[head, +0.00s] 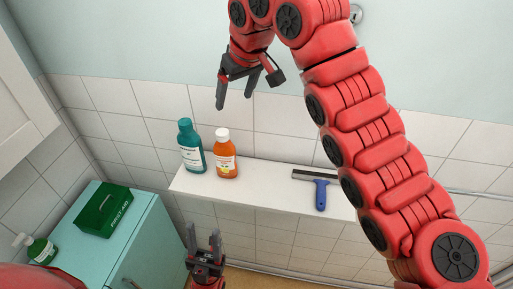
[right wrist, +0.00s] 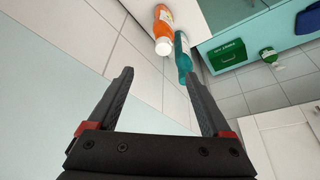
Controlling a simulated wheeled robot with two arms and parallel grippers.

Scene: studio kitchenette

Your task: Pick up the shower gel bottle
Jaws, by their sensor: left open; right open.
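A teal bottle (head: 190,147) with a white label stands upright on a white wall shelf (head: 262,182). An orange bottle (head: 226,158) with a white cap stands close to its right. I cannot read the labels to tell which is the shower gel. My right gripper (head: 236,99) is open and empty, above the two bottles. In the right wrist view, the orange bottle (right wrist: 163,22) and the teal bottle (right wrist: 182,58) show beyond the open fingers (right wrist: 156,76), apart from them. My left gripper (head: 203,238) is open and empty, below the shelf in the picture.
A squeegee (head: 319,185) with a blue handle lies on the shelf's right part, by my right arm. A teal cabinet (head: 150,237) at lower left bears a green first aid box (head: 103,209) and a green bottle (head: 41,250) with a white top. The shelf's middle is clear.

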